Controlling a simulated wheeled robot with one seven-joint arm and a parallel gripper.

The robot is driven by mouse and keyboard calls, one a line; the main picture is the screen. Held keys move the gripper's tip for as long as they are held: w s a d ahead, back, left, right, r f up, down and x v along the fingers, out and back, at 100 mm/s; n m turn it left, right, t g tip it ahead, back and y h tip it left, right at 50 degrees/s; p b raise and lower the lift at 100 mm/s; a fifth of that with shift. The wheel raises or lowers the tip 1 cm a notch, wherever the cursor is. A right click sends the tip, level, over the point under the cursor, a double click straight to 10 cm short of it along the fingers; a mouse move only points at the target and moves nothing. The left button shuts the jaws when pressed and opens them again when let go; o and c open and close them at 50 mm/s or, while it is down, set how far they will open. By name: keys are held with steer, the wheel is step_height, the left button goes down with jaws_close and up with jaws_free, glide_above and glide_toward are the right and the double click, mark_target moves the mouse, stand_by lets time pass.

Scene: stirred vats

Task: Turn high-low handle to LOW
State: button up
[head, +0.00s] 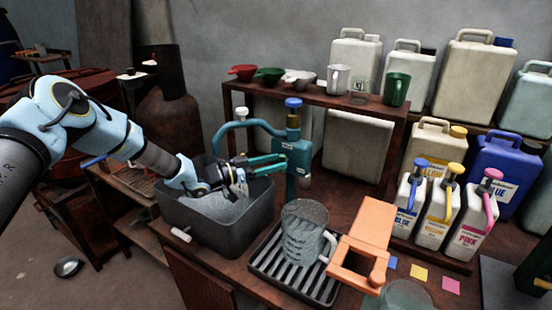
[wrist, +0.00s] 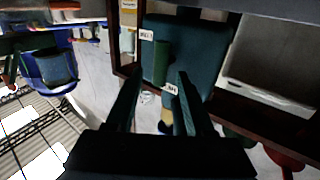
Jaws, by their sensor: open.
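The teal dispenser column (head: 292,135) stands behind the sink, with a blue knob on top and small white labels on its side. In the wrist view, the teal body (wrist: 200,50) carries two white labels, too small to read surely. A green bar (wrist: 160,62), which looks like the high-low handle, lies between these labels. My gripper (head: 284,163) is in front of the column in the head view and hides part of it. In the wrist view its two dark green fingers (wrist: 155,85) are apart with nothing held, and the bar is just beyond their tips.
A grey sink (head: 215,240) lies below my arm. A glass jug (head: 303,235) stands on a ribbed tray (head: 265,280), beside an orange stand (head: 365,235). Pump bottles (head: 437,215) stand on the right. A shelf (head: 330,98) with scoops and mugs is behind the column.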

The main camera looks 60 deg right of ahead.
steer(key=shift+s+d, duration=0.2)
steer(key=shift+d, duration=0.1)
jaws_close()
stand_by(0.5)
